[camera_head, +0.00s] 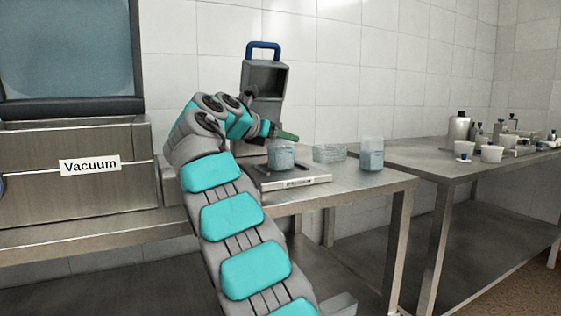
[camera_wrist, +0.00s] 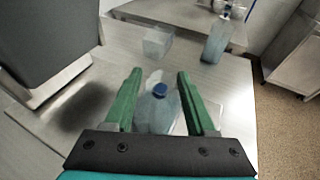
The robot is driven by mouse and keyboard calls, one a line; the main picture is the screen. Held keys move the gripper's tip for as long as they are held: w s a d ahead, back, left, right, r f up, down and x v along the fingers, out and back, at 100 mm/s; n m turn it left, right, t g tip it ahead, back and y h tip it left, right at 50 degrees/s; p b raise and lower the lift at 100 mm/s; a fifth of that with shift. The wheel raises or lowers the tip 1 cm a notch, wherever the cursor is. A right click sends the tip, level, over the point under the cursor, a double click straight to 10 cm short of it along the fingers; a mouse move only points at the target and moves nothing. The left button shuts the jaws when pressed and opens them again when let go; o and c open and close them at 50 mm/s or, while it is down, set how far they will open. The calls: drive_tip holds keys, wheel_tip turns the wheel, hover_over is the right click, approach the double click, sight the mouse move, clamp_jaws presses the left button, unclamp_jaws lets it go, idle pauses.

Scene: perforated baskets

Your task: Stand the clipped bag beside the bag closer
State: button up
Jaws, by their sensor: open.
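The clipped bag (camera_head: 281,157) looks like a pale blue, translucent pouch and stands on the pale base plate of the bag closer (camera_head: 266,76). In the wrist view the bag (camera_wrist: 152,113) has a round dark blue piece on top. The bag closer is a tall grey machine with a blue handle; its grey body fills the upper left of the wrist view (camera_wrist: 45,40). My gripper (camera_head: 288,136) is at the bag's top in the head view. In the wrist view my green fingers (camera_wrist: 160,74) are open, one on each side of the bag. Contact cannot be told.
A low translucent basket (camera_head: 329,152) and a taller translucent container (camera_head: 371,154) stand on the steel table right of the plate. A second table (camera_head: 450,160) holds several cups and bottles. A "Vacuum" machine (camera_head: 75,175) stands left. The table's front right corner is bare.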

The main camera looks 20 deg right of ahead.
drive_tip(key=shift+x, duration=1)
drive_tip(key=shift+c, duration=0.2)
clamp_jaws()
